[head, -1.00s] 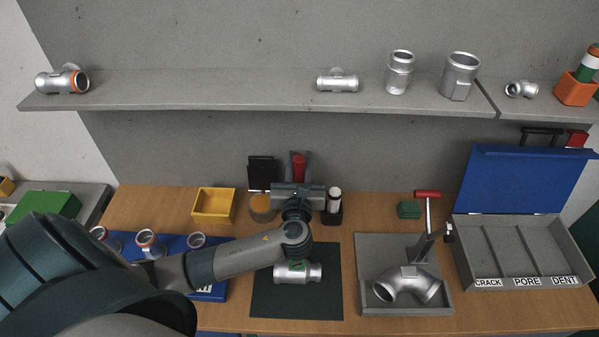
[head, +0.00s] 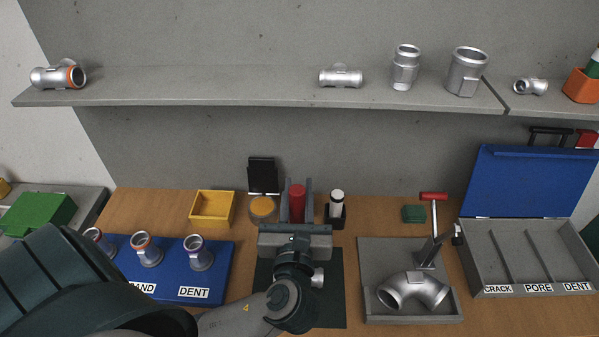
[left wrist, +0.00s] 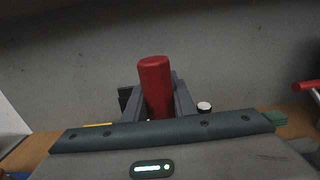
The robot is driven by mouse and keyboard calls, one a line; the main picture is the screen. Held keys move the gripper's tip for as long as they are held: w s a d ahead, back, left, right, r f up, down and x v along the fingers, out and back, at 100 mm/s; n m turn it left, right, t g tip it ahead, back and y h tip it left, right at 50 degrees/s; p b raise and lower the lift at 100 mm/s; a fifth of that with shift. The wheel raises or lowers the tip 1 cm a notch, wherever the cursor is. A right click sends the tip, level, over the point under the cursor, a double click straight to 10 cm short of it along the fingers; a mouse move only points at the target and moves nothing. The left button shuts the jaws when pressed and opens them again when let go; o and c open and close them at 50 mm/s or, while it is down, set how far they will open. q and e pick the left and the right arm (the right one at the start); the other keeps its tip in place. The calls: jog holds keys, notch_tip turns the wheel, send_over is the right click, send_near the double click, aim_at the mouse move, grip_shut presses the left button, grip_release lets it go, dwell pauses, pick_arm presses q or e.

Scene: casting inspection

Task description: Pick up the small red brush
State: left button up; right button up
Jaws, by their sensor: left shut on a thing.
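My left gripper (head: 297,188) is shut on the small red brush (head: 297,204), of which a plain red cylindrical part shows upright between the two grey fingers. In the left wrist view the red brush (left wrist: 156,85) stands between the fingers, its top rising above them. Its lower end is hidden by my gripper body, so I cannot tell how far it is above the bench. The gripper is at the back middle of the bench, between an amber round jar and a black holder. My right gripper is not in view.
The amber jar (head: 262,208) and black holder with a white-capped bottle (head: 337,205) stand close on either side. A yellow bin (head: 213,209) is left. A grey fixture tray (head: 371,262) with an elbow casting is right. A shelf (head: 250,95) runs above.

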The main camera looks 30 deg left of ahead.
aim_at(300, 214)
pick_arm(q)
jog(key=shift+v, duration=1.9)
jog(key=shift+w+d+f+m+t+h, duration=0.1)
jog(key=shift+w+d+m+t+h, duration=0.2)
jog(key=shift+w+m, duration=0.1)
jog(key=w+d+f+m+t+h, duration=0.1)
jog(key=d+f+m+t+h, duration=0.1)
jog(key=d+m+h, duration=0.3)
jog(key=shift+w+d+f+h, duration=0.2)
jog(key=shift+w+f+h, duration=0.25)
jog(key=shift+h, duration=1.35)
jog(key=shift+s+f, duration=0.1)
